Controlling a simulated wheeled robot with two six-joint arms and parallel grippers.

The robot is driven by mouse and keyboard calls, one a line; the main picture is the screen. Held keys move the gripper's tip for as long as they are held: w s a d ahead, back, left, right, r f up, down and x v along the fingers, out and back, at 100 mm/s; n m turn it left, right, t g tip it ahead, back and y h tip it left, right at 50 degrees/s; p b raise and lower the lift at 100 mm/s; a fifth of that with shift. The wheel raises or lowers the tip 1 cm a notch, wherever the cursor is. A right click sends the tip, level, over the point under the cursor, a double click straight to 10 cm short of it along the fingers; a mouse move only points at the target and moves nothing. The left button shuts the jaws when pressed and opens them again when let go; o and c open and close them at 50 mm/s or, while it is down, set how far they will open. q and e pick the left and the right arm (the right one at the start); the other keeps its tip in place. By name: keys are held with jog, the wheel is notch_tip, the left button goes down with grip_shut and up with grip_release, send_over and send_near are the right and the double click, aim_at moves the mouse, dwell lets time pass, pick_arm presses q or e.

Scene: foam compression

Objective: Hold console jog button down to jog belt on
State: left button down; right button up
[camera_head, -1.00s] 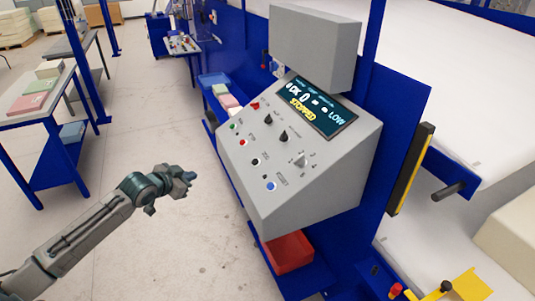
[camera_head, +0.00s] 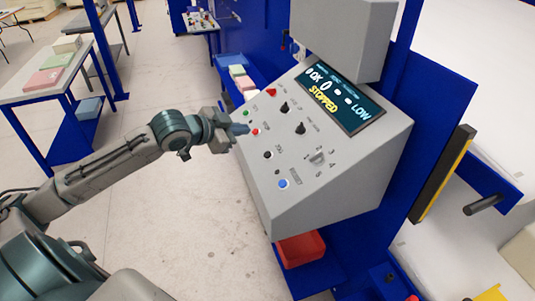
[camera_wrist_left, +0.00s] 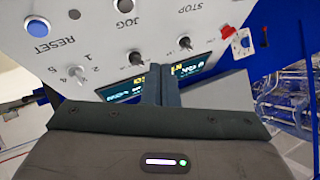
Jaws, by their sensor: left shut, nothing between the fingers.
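The console (camera_head: 345,185) is a grey sloped panel whose screen (camera_head: 340,98) reads STOPPED and LOW. Its black jog button (camera_head: 267,155) sits between a red button and the blue reset button. In the left wrist view the jog button (camera_wrist_left: 125,4) is at the top edge above its JOG label. My left gripper (camera_head: 240,129) is shut and empty, its tip close to the panel's left edge near the red button. I cannot tell whether it touches the panel. In the left wrist view its closed fingers (camera_wrist_left: 160,82) point up toward the panel. My right gripper is not in view.
The blue reset button (camera_head: 283,183) and the red button (camera_head: 255,132) flank the jog button. Several dark knobs (camera_head: 300,128) stand out from the panel. A red bin (camera_head: 300,248) sits below the console. Open floor (camera_head: 190,210) lies to the left.

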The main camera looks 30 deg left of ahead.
pick_arm(q)
jog(key=b, duration=0.6)
send_over(267, 155)
jog(key=s+a, duration=0.3)
jog(key=f, duration=0.6)
jog(key=shift+d, duration=0.25)
jog(key=shift+w+d+f, duration=0.1)
jog(key=shift+w+f, duration=0.1)
jog(key=shift+w+d+f, duration=0.25)
jog(key=shift+f, duration=0.35)
jog(key=shift+w+d+f, duration=0.15)
jog(key=shift+w+f, duration=0.05)
jog(key=shift+f, duration=0.15)
